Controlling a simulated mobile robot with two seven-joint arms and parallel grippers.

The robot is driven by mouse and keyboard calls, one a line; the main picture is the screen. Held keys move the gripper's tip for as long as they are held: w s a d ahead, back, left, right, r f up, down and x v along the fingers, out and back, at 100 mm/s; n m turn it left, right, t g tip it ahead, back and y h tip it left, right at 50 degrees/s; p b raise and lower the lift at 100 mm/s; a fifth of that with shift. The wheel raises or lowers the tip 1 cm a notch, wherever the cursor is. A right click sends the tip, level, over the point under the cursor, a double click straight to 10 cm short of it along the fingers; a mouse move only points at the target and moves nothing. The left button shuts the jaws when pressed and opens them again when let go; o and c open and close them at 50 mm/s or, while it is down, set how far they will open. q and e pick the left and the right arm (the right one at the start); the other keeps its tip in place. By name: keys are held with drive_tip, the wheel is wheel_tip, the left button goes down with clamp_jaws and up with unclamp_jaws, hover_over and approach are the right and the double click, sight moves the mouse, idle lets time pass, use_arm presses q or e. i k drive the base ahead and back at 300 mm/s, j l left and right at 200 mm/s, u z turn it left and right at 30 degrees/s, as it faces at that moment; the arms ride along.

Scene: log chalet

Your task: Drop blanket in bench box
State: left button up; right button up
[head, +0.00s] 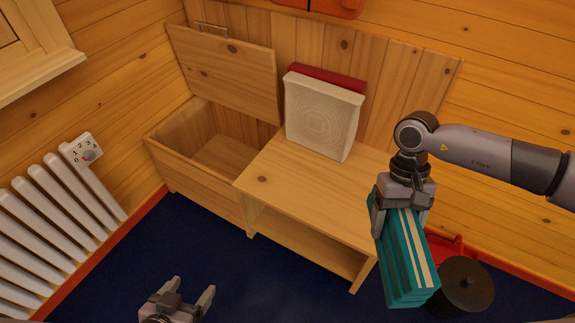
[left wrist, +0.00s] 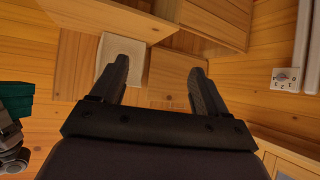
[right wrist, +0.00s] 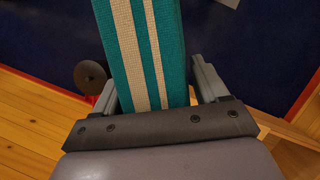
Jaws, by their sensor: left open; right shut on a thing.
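A folded teal blanket with cream stripes (head: 408,258) hangs from my right gripper (head: 402,210), in front of the bench's right end. The right gripper is shut on it; the blanket also fills the middle of the right wrist view (right wrist: 145,50). The wooden bench box (head: 190,184) is at the left part of the bench, with its lid (head: 228,72) raised against the back. The inside that shows looks empty. My left gripper (head: 190,292) is open and empty, low at the front over the blue floor, apart from the bench. Its two fingers show in the left wrist view (left wrist: 160,80).
A cream cushion (head: 322,115) and a red one (head: 328,76) stand on the bench seat (head: 300,190), right of the lid. A white radiator (head: 60,225) is at the left wall. A dark round object (head: 466,284) and a red item (head: 450,246) lie below the right arm.

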sight(230, 175)
drive_tip(key=i+j+u, duration=0.15)
drive_tip(key=i+j, duration=0.3)
drive_tip(key=i+j+u, duration=0.15)
drive_tip(key=i+j, duration=0.25)
drive_tip(key=i+j+u, duration=0.15)
drive_tip(key=i+j, duration=0.15)
drive_tip(key=i, duration=0.2)
drive_tip(key=i+j+u, duration=0.15)
drive_tip(key=i+j, duration=0.15)
drive_tip(key=i, duration=0.2)
